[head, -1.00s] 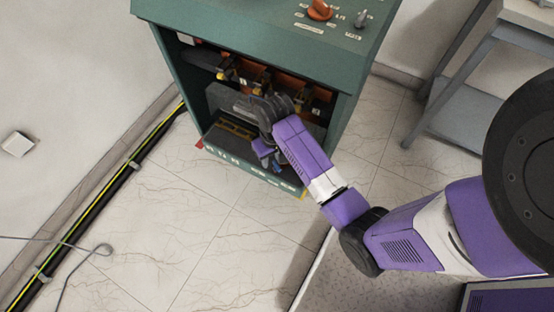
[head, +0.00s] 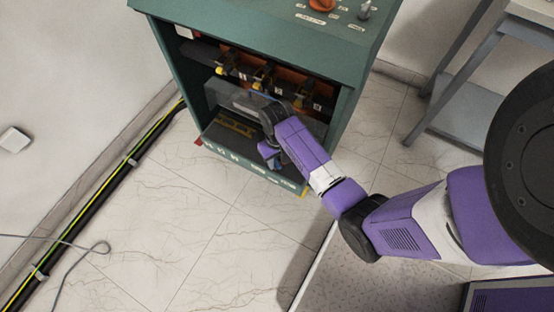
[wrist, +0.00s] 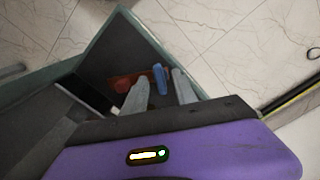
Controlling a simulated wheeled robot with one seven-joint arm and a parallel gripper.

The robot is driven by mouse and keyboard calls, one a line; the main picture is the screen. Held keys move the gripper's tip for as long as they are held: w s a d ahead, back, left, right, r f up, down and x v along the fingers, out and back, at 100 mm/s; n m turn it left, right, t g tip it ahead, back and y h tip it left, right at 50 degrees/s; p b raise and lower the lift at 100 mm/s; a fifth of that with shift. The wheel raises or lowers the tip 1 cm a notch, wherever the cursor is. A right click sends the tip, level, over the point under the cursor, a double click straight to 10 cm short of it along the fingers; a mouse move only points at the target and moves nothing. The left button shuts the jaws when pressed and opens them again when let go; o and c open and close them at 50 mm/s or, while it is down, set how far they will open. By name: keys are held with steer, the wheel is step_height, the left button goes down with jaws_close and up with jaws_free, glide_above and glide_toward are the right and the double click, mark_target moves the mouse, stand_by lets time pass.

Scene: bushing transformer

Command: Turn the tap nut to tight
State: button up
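A green cabinet (head: 178,100) stands open at the front. My gripper (head: 268,142) reaches into its lower part; its fingertips are hard to make out in the head view. In the wrist view my gripper (wrist: 160,78) has two grey fingers set apart. A narrow blue piece (wrist: 160,80) shows between them, nearer the right finger. A red-brown piece (wrist: 126,81) shows by the left finger, partly hidden by it. I cannot tell whether either is the tap nut, and contact with the fingers is not clear.
Several dark terminals with yellow parts (head: 258,80) line the upper inside of the cabinet. An orange knob (head: 322,5) is on its top panel. A grey metal table (head: 450,90) stands at right. A black and yellow-green cable (head: 85,210) runs along the left wall.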

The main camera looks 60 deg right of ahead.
jaws_close()
